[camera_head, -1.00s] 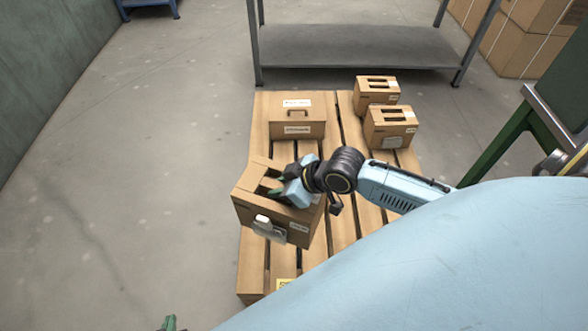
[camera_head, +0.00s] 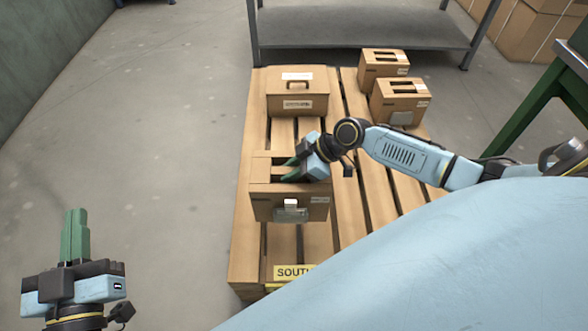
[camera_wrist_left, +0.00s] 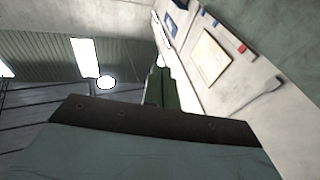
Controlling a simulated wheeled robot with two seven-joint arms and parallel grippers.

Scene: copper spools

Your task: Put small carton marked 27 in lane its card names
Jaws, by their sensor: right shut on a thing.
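A brown carton (camera_head: 263,203) with open hand slots on top and a clear card pouch on its front is held over the pallet's left part. My right gripper (camera_head: 292,169) is shut on its top. I cannot tell whether its base touches the slats. The number and card are too small to read. My left gripper (camera_head: 75,235) is shut and empty at the lower left, away from the pallet. Its green fingers also show together in the left wrist view (camera_wrist_left: 161,90).
The wooden pallet (camera_head: 246,245) has a yellow sign (camera_head: 290,272), partly hidden, reading "SOUT". A handled carton (camera_head: 298,97) stands behind the held one. Two slotted cartons (camera_head: 399,102) (camera_head: 383,68) stand at the back right. A grey shelf (camera_head: 360,27) lies beyond; floor is clear left.

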